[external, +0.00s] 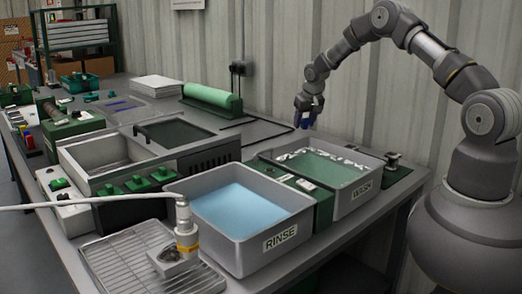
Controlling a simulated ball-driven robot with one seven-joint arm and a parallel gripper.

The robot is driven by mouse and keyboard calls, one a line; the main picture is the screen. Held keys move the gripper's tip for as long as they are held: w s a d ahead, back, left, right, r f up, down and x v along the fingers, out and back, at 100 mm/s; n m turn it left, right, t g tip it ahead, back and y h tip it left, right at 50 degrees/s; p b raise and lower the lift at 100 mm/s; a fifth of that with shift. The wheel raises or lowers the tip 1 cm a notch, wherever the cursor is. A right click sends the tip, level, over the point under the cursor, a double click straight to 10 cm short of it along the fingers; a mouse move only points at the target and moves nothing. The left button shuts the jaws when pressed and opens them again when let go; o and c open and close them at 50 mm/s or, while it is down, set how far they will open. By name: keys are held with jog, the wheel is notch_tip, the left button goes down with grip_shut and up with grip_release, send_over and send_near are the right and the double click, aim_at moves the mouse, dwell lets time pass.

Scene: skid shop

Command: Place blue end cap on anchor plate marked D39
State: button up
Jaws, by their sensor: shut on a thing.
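My gripper (308,112) hangs fingers down in the external view, above the back of the bench, behind and above the WASH basin. It is shut on a small dark blue piece (304,121), which appears to be the blue end cap; the fingers hide part of it. The piece is held in the air, clear of the bench. I cannot make out any plate marked D39; the small labels on the bench are too small to read.
The WASH basin (371,188) and the RINSE basin (255,262) stand at the front right. A wire rack (115,262) with a metal fitting (186,240) is at the front. A green roll (208,96) lies near the wall. Bare bench (262,108) lies beside it.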

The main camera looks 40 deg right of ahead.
aim_at(306, 124)
jog(key=shift+f+b, duration=1)
jog(key=shift+f, duration=1.05)
jog(key=o, duration=1)
jog(key=shift+r, duration=0.1)
jog(key=p+v, duration=0.4)
jog(key=v, duration=0.9)
jog(key=shift+d, duration=0.1)
jog(key=shift+w, duration=0.1)
